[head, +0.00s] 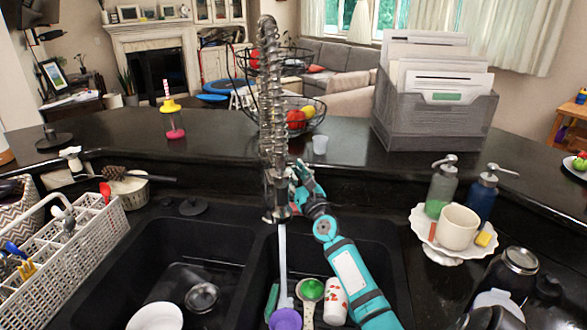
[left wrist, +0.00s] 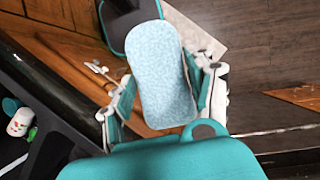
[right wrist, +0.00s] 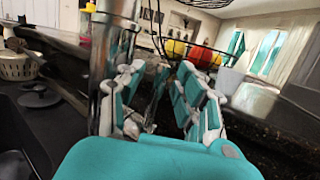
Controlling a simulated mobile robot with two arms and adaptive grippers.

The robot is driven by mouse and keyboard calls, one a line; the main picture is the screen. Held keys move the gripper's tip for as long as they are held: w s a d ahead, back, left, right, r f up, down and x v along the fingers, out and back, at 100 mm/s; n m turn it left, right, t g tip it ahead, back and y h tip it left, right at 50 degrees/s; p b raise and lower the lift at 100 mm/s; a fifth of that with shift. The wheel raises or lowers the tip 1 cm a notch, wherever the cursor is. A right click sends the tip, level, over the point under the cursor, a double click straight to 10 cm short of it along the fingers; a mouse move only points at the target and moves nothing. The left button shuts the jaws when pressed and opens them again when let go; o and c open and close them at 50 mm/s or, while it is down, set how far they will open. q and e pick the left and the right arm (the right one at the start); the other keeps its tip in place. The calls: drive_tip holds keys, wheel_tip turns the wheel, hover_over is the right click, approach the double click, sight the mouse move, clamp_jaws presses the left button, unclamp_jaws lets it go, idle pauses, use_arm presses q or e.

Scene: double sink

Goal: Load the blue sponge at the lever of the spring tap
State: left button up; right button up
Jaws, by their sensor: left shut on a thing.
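The pale blue sponge (left wrist: 165,75) is between the fingers of my left gripper (left wrist: 163,92), which is shut on it; neither shows in the head view. The spring tap (head: 272,110) stands upright in the middle of the head view, with a pale stream running down from its head. My right gripper (head: 301,184) is just right of the tap, partly behind its head. In the right wrist view the tap's metal column (right wrist: 116,50) rises beside the left finger, and the fingers are apart. A dark, narrow part shows between them; I cannot tell if it is the lever.
A purple cup (head: 286,319), a green-topped brush (head: 312,290) and a spotted cup (head: 335,302) are in the right basin. A cutlery rack (head: 75,250) stands left. A stand with a white cup (head: 457,226) and soap bottles are right. A fruit basket (head: 310,117) is behind the tap.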

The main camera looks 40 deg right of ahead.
wheel_tip(320, 180, up, 10)
idle(0.5)
